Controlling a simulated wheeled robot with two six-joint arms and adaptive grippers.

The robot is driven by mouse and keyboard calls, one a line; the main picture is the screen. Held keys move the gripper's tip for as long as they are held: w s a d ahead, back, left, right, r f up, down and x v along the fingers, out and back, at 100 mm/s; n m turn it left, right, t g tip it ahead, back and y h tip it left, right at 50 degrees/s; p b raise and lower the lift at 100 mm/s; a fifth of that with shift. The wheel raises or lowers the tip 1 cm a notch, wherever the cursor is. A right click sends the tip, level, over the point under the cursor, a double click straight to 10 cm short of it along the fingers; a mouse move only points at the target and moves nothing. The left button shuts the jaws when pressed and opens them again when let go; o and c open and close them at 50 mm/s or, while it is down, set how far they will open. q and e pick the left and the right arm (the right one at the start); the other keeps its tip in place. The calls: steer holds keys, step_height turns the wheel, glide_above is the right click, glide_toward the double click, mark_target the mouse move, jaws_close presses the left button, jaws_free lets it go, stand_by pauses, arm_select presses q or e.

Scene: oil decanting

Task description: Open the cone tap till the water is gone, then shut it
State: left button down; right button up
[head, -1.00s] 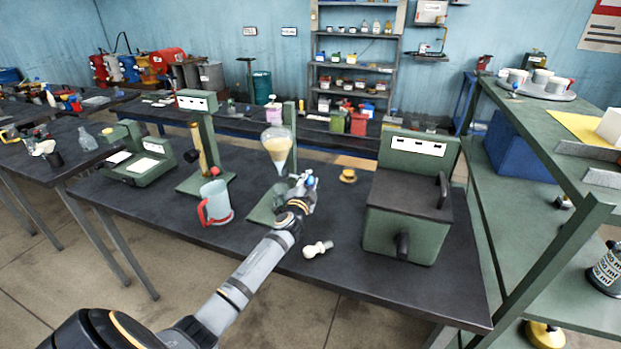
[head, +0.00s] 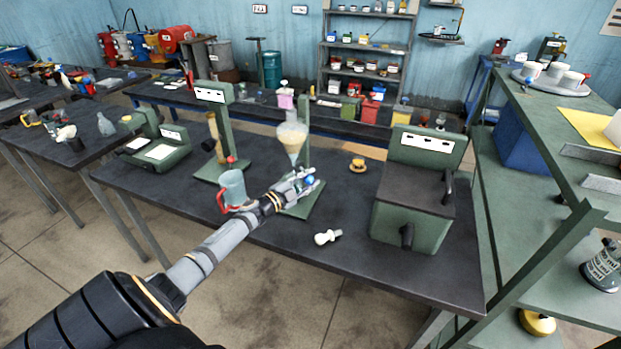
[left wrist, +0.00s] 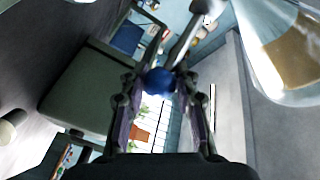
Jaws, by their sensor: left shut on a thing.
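The glass cone (head: 292,138) holds a cream-yellow liquid and hangs upright on its green stand (head: 303,206). In the left wrist view the cone (left wrist: 285,55) shows close at the upper right, with tan liquid in it. My left gripper (head: 306,181) is at the tap under the cone. In the left wrist view its fingers (left wrist: 160,78) are shut on the blue tap knob (left wrist: 159,81). The tap's angle and any flow below it are too small to tell. A clear jug with a red handle (head: 232,187) stands left of the stand. My right gripper is not in view.
A white stopper (head: 327,237) lies near the front of the dark table. Bare tabletop lies around the stopper.

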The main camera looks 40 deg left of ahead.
arm_select(q)
steer(key=shift+s+a+f, duration=0.15)
steer(key=shift+s+f, duration=0.05)
steer(key=shift+f, duration=0.05)
stand_by(0.3)
steer(key=c, duration=1.2)
jaws_free()
steer(key=shift+s, duration=0.1)
steer(key=shift+o, duration=1)
steer(key=shift+a, duration=0.1)
steer(key=shift+r, duration=0.15)
steer(key=s+a, duration=0.2)
steer(key=s, duration=0.9)
steer(key=shift+s, duration=0.4)
